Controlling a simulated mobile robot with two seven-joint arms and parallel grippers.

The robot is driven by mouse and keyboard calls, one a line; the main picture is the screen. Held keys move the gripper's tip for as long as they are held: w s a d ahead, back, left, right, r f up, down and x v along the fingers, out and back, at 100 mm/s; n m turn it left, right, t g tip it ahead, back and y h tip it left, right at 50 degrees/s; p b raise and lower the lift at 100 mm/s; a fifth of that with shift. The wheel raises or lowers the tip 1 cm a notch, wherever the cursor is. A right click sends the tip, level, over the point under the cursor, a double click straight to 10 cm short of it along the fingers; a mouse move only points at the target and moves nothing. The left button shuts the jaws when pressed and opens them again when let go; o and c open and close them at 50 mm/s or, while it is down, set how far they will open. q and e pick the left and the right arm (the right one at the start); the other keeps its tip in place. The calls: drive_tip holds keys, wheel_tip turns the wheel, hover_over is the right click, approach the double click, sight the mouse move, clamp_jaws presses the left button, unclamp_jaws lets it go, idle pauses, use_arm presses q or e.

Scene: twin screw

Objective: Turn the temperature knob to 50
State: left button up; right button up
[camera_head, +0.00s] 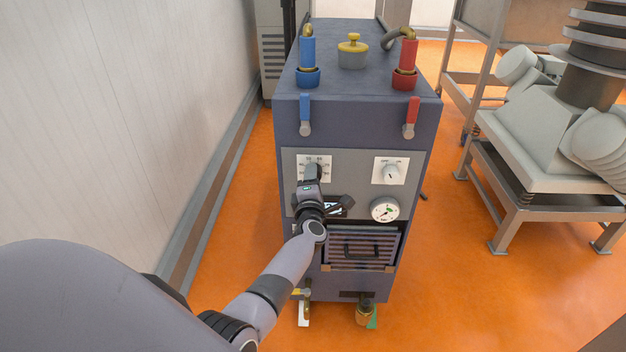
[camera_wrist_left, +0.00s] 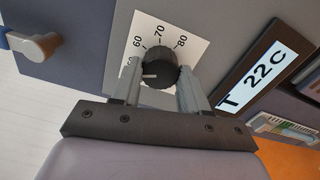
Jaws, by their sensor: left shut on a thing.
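The temperature knob (camera_wrist_left: 160,66) is black and round with a white pointer line, on a white dial plate (camera_wrist_left: 182,32). In the left wrist view the line points left, to the side below the 60 mark; 60, 70 and 80 are readable, and lower marks are partly hidden by a finger. My left gripper (camera_wrist_left: 160,80) is shut on the knob, one finger on each side. In the head view the gripper (camera_head: 312,172) covers most of the knob, and the dial plate (camera_head: 326,161) shows around it. The temperature display (camera_wrist_left: 263,73) reads T 22 C. My right gripper is out of view.
The blue-grey machine has a second knob (camera_head: 391,173) and a pressure gauge (camera_head: 384,209) right of the dial. Blue (camera_head: 305,115) and red (camera_head: 411,118) valve handles stick out above the panel.

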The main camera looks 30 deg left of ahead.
use_arm(q)
drive_tip(key=o, duration=1.1)
drive_tip(key=shift+c, duration=0.2)
drive_tip(key=p+v, duration=0.3)
drive_tip(key=v, duration=0.4)
drive_tip(key=shift+p, duration=0.35)
drive_tip(key=shift+s+f, duration=0.1)
drive_tip(key=shift+s, duration=0.05)
